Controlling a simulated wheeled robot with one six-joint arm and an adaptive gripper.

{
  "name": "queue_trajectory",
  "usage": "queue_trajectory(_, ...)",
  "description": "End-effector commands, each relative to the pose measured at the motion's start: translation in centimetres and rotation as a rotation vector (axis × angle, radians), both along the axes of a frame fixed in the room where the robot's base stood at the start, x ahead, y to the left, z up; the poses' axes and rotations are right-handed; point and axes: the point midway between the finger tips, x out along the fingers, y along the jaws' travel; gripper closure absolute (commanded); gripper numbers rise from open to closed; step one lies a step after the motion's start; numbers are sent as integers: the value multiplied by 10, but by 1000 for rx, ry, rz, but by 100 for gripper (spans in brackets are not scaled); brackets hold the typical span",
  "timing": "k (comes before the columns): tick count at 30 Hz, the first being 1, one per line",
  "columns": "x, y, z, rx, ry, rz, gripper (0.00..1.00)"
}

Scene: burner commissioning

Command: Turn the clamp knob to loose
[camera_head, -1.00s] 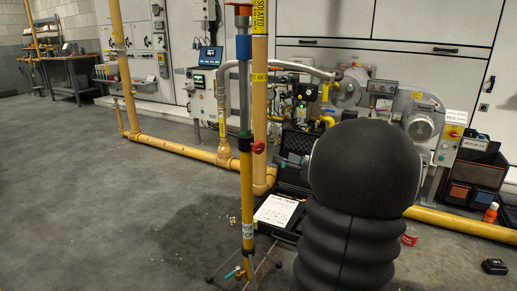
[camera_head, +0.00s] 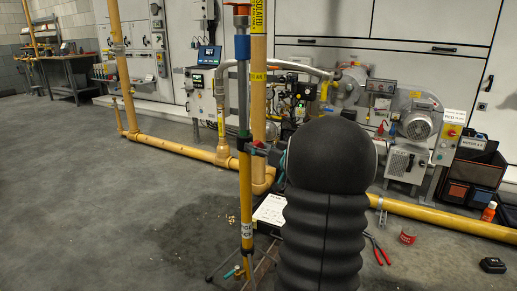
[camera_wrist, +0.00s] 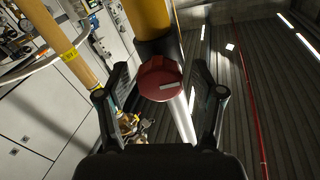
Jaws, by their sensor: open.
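The clamp knob (camera_wrist: 160,78) is a round dark red knob with a pale line across its face. It sits on a dark collar around the upright pole (camera_head: 246,205), which has a yellow lower tube. In the wrist view my gripper (camera_wrist: 161,72) is open, with one finger on each side of the knob and visible gaps between. I cannot tell whether the fingertips reach past the knob's face. In the head view a bit of the red knob (camera_head: 251,149) shows beside the pole, with my gripper close to it and mostly hidden behind my arm.
The pole stands on thin tripod legs. A yellow floor pipe (camera_head: 440,217) runs behind. The floor at left is clear.

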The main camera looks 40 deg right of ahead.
Motion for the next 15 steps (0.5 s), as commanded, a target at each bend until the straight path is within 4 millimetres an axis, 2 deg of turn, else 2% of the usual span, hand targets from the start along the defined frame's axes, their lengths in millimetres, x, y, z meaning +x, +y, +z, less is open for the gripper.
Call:
queue_trajectory(2, 0, 0, 0, 0, 0, 0, 33)
queue_trajectory(9, 0, 0, 0, 0, 0, 0, 93)
queue_trajectory(15, 0, 0, 0, -7, -1, 0, 93)
